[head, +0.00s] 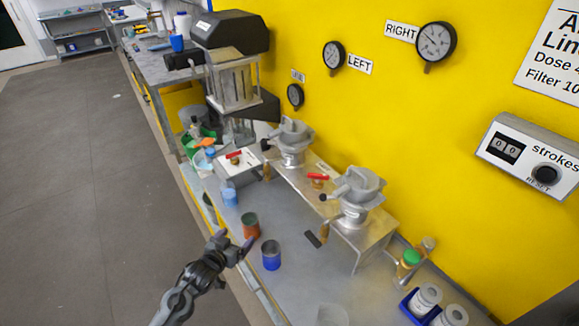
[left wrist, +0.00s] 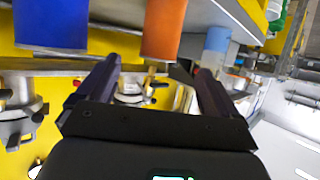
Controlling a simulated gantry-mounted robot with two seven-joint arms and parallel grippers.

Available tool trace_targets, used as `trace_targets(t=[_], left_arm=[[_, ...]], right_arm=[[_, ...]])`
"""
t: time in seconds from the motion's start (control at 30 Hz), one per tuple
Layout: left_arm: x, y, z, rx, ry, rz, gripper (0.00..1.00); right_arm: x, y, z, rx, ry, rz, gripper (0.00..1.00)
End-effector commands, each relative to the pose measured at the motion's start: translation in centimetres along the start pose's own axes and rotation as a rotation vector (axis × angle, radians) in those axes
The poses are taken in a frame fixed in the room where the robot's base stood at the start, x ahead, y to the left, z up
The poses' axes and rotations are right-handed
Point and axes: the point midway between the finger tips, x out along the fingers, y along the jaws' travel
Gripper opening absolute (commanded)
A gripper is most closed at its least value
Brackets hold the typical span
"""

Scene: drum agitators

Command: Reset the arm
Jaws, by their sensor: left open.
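My left gripper (head: 236,241) is open and empty at the front edge of the bench in the head view. In the left wrist view its two fingers (left wrist: 148,78) stand wide apart. An orange-red cup (head: 251,226) is close to the fingertips in the head view; I cannot tell whether they touch it. It also shows at the top of the left wrist view (left wrist: 162,28). A blue cup (head: 271,256) stands to its right, and also shows in the left wrist view (left wrist: 52,22). My right gripper is not in view.
Two metal agitators (head: 292,143) (head: 355,197) are mounted on a raised shelf by the yellow wall. A light blue cup (head: 229,197) stands farther back. White containers sit in a blue tray (head: 412,309) at lower right.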

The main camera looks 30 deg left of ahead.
Motion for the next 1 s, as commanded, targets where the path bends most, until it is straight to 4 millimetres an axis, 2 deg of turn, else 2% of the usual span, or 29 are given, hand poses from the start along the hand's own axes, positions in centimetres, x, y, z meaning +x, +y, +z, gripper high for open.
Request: trace_targets(t=[0.07, 0.17, 0.27, 0.37, 0.47, 0.5, 0.6, 0.7, 0.87, 0.97, 1.0], left_arm=[[-0.2, -0.1, 0.9, 0.001, -0.013, -0.001, 0.94], [-0.8, 0.1, 3.2, -0.001, -0.049, 0.002, 0.94], [-2.5, 1.8, 6.6, -0.005, -0.097, 0.027, 0.94], [-6.1, 5.7, 9.0, -0.015, -0.149, 0.077, 0.94], [-11.2, 9.9, 10.8, -0.001, -0.274, 0.110, 0.94], [-13.5, 11.4, 11.2, 0.014, -0.338, 0.122, 0.94], [-18.4, 13.8, 11.3, 0.054, -0.476, 0.144, 0.94], [-22.2, 15.1, 10.7, 0.099, -0.587, 0.164, 0.94], [-26.4, 15.3, 9.4, 0.181, -0.729, 0.184, 0.94], [-28.4, 14.4, 10.7, 0.251, -0.861, 0.187, 0.94], [-29.2, 14.4, 8.8, 0.262, -0.860, 0.192, 0.94]], right_arm=[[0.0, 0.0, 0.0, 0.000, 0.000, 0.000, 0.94], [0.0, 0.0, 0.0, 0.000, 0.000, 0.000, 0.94], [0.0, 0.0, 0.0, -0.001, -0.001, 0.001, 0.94], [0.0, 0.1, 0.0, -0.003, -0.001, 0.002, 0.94], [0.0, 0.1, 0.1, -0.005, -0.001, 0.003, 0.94], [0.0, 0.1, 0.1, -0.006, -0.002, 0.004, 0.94], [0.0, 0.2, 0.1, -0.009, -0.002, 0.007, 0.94], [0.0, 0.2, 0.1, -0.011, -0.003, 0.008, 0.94], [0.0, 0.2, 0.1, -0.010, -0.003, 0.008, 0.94], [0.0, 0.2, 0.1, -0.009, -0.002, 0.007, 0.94], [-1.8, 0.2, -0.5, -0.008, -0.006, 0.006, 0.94]])
